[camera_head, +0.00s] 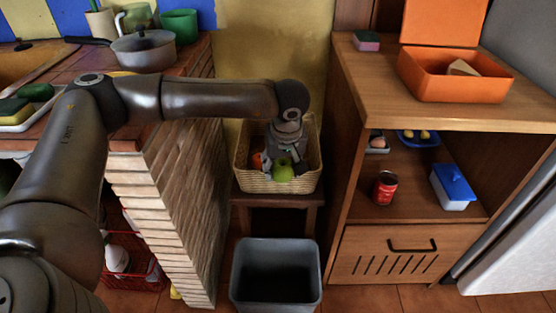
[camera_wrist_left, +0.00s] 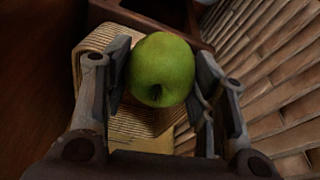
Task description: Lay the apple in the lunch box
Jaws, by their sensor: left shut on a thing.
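A green apple (camera_head: 283,170) is held in my left gripper (camera_head: 281,160), over the front part of the wicker basket (camera_head: 277,187) on a small stool. In the left wrist view the apple (camera_wrist_left: 162,70) sits between the two fingers of the gripper (camera_wrist_left: 164,85), which are shut on it. The orange lunch box (camera_head: 458,82) stands with its lid raised on the wooden cabinet at the right, and a pale wedge-shaped thing lies in it. My right gripper does not show.
The wooden cabinet (camera_head: 367,84) stands right of the basket; its shelf holds a red can (camera_head: 385,188) and a blue-lidded container (camera_head: 453,187). A grey bin (camera_head: 275,281) stands below the basket. A brick counter (camera_head: 160,190) is at left, with a pot (camera_head: 144,51).

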